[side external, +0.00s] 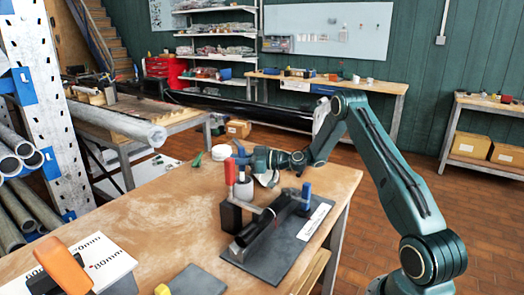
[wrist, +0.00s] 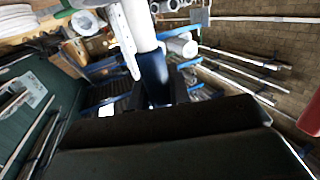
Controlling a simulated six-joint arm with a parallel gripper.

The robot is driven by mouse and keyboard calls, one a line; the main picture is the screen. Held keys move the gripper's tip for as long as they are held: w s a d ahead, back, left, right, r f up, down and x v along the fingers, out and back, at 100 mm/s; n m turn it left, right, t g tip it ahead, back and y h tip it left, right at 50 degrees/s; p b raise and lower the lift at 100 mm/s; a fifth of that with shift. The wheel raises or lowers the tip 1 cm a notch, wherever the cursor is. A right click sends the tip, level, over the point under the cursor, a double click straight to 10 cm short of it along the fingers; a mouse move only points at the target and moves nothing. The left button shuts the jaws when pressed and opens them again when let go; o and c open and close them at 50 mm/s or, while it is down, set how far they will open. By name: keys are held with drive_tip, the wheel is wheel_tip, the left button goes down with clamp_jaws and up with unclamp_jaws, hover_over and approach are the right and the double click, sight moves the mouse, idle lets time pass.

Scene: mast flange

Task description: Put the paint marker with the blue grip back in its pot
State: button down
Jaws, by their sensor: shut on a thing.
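My gripper (side external: 241,158) is at the end of the arm, low over the far part of the wooden table, left of the blue-handled clamp. In the wrist view its dark jaws (wrist: 156,90) are shut on the paint marker (wrist: 154,72), which has a blue grip and a white body running away from the jaws. In the side view a small blue part shows at the jaws. A pale grey-white object (side external: 268,179) is just below my wrist; I cannot tell whether it is the pot.
A dark plate (side external: 270,258) carries a dark tube, a red-handled upright (side external: 230,172) on a black block and a blue-handled clamp (side external: 306,195). A white cylinder (side external: 221,152) and a green item (side external: 197,159) are near the gripper. The table's left middle is clear.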

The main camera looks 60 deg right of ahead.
drive_tip(key=shift+f, duration=1.05)
drive_tip(key=c, duration=1.2)
unclamp_jaws()
drive_tip(key=shift+s, duration=0.1)
